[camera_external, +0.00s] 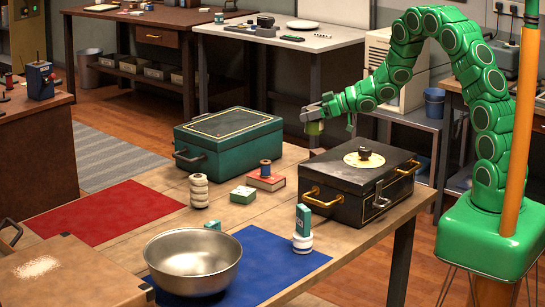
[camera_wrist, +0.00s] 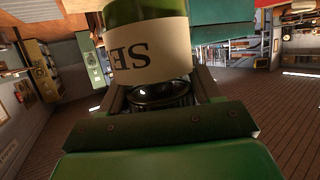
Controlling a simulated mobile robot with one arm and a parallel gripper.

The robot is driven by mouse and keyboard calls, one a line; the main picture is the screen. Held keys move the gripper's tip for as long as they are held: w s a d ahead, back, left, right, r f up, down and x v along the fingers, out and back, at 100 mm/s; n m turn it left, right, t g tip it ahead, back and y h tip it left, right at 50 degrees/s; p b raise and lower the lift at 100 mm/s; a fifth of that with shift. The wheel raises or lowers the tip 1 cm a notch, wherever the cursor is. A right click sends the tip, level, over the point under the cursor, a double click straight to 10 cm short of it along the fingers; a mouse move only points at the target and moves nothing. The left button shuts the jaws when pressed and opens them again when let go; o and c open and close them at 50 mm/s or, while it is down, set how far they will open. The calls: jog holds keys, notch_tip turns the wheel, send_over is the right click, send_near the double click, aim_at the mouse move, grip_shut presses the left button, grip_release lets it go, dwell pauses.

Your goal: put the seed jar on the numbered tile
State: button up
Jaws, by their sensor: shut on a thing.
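My gripper (camera_external: 318,114) is shut on the seed jar (camera_external: 314,128), a small green jar held in the air behind the black box. In the wrist view the jar (camera_wrist: 148,50) sits between the fingers (camera_wrist: 158,88), with green glass and a cream label. The letters "SE" show upside down in that view; the rest of the label is out of sight. I cannot make out a numbered tile in either view; no number is readable.
The blue mat (camera_external: 255,275) has bare areas.

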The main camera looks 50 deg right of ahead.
jog(key=shift+a+r, duration=0.1)
jog(key=shift+r, duration=0.3)
jog(key=s+a+r+n+g+y, duration=0.25)
jog(key=s+a, duration=0.35)
jog(key=a, duration=0.5)
jog(key=s+a+r+n+g+y, duration=0.1)
jog(key=s+a+r+n+g, duration=0.3)
jog(key=a, duration=0.7)
jog(key=s+a+n+g+y, duration=0.1)
jog(key=s+a+y, duration=0.1)
jog(key=s+a, duration=0.65)
send_over(238, 191)
notch_tip(238, 191, down, 10)
jog(key=shift+a+f, duration=0.1)
jog(key=shift+f, duration=1.55)
jog(key=shift+f, duration=0.1)
